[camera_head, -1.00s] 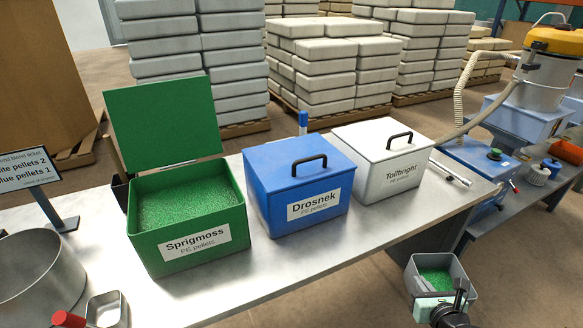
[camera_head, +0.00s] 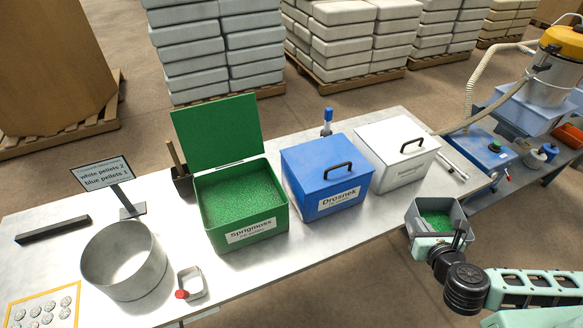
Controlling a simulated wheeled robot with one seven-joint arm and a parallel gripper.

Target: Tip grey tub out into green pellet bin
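The green pellet bin (camera_head: 255,234) stands on the bench with its lid (camera_head: 216,135) raised and green pellets (camera_head: 240,198) inside, labelled Sprigmoss. The grey tub (camera_head: 462,212) is at the right, off the bench's front edge, upright or nearly so, with green pellets (camera_head: 436,219) in its bottom. My gripper (camera_head: 445,240) is at the tub's near wall and appears to hold the tub up by it. The fingertips are partly hidden by the tub and the wrist. The tub is well to the right of the green bin.
The lidded blue Drosnek bin (camera_head: 326,180) and lidded white bin (camera_head: 397,152) stand between the green bin and the tub.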

